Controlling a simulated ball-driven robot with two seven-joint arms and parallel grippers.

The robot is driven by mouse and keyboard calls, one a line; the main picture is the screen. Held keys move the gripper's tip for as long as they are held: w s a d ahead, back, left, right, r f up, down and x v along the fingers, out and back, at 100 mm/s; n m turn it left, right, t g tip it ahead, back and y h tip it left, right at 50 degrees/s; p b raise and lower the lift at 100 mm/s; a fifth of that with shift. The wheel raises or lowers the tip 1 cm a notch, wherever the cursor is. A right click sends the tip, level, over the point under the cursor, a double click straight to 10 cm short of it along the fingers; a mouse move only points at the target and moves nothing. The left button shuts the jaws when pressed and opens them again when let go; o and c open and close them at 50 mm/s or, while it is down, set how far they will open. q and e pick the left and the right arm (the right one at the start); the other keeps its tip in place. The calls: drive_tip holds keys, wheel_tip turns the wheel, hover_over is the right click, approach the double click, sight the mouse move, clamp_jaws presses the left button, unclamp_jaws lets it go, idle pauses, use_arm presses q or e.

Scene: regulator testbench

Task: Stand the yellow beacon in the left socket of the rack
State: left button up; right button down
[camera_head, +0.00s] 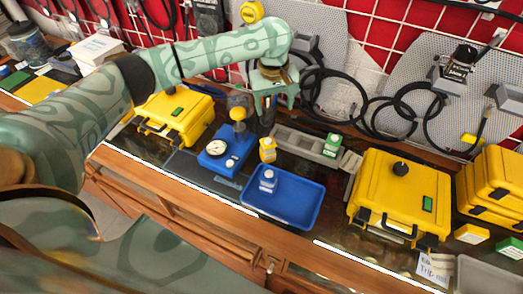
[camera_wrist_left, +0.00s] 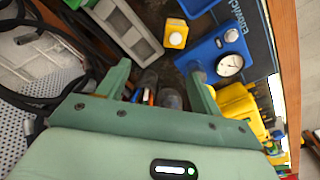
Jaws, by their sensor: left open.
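The yellow beacon (camera_head: 267,150) stands upright between the blue gauge unit and the grey rack (camera_head: 300,144). In the left wrist view the yellow beacon (camera_wrist_left: 175,33) shows from above, beside the rack's end (camera_wrist_left: 128,27). A green-and-white beacon (camera_head: 332,145) is at the rack's right part. A blue-and-white beacon (camera_head: 267,181) stands in the blue tray (camera_head: 297,208). My left gripper (camera_head: 276,103) is open and empty, above and behind the yellow beacon, apart from it. Its two fingers (camera_wrist_left: 158,68) frame a dark pen holder below. My right gripper is out of view.
The blue gauge unit (camera_head: 225,152) with a yellow-topped knob stands left of the yellow beacon. Yellow cases (camera_head: 175,116) and (camera_head: 401,188) flank the area. Black cables (camera_head: 340,100) hang along the back wall.

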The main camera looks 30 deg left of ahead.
sight(268, 140)
use_arm(q)
drive_tip(key=shift+n+g, duration=0.5)
drive_tip(key=shift+n, duration=0.3)
drive_tip(key=f+b, duration=0.1)
drive_tip(key=f, duration=0.2)
drive_tip(key=s+f+b, duration=0.1)
drive_tip(key=f+b, duration=0.1)
drive_tip(key=f, duration=0.2)
drive_tip(key=f+b, duration=0.2)
drive_tip(key=f, duration=0.2)
drive_tip(key=shift+s+a, duration=0.2)
drive_tip(key=shift+s, duration=0.15)
wheel_tip(268, 140, down, 6)
drive_tip(key=b, duration=0.3)
drive_tip(key=shift+a+r, duration=0.15)
drive_tip(key=shift+r, duration=0.2)
drive_tip(key=shift+s+r, duration=0.1)
drive_tip(key=shift+c, duration=0.3)
drive_tip(key=c, duration=1.2)
drive_tip(key=shift+o, duration=0.2)
drive_tip(key=shift+r, duration=0.1)
